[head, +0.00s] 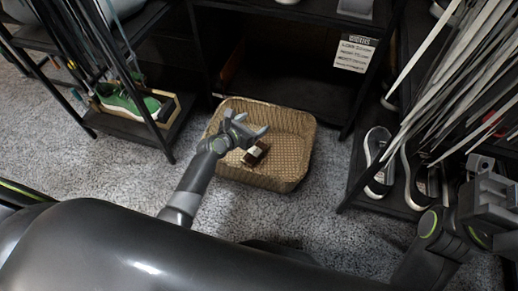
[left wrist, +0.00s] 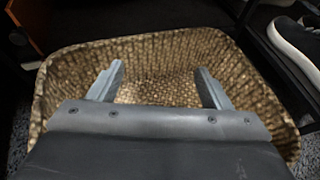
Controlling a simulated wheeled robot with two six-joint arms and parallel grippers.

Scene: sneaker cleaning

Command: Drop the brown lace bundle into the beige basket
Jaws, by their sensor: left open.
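The beige woven basket (head: 297,125) sits on the grey carpet in front of the shelf, and fills much of the left wrist view (left wrist: 255,75). The brown lace bundle (head: 254,154), with a pale band, shows inside the basket outline, just below my left gripper and apart from its fingers. I cannot tell if it touches the basket floor. My left gripper (head: 250,131) is over the basket, open and empty; its spread fingers also show in the left wrist view (left wrist: 162,85), where the bundle is hidden. My right gripper (head: 490,195) is at the right edge; its fingers are unclear.
A dark shelf with a paper note (head: 355,53) stands behind the basket. A green sneaker (head: 130,101) is on the left rack. Dark sneakers (head: 378,160) stand on the right shelf, below hanging pale strips (head: 460,75). Carpet around the basket's front is clear.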

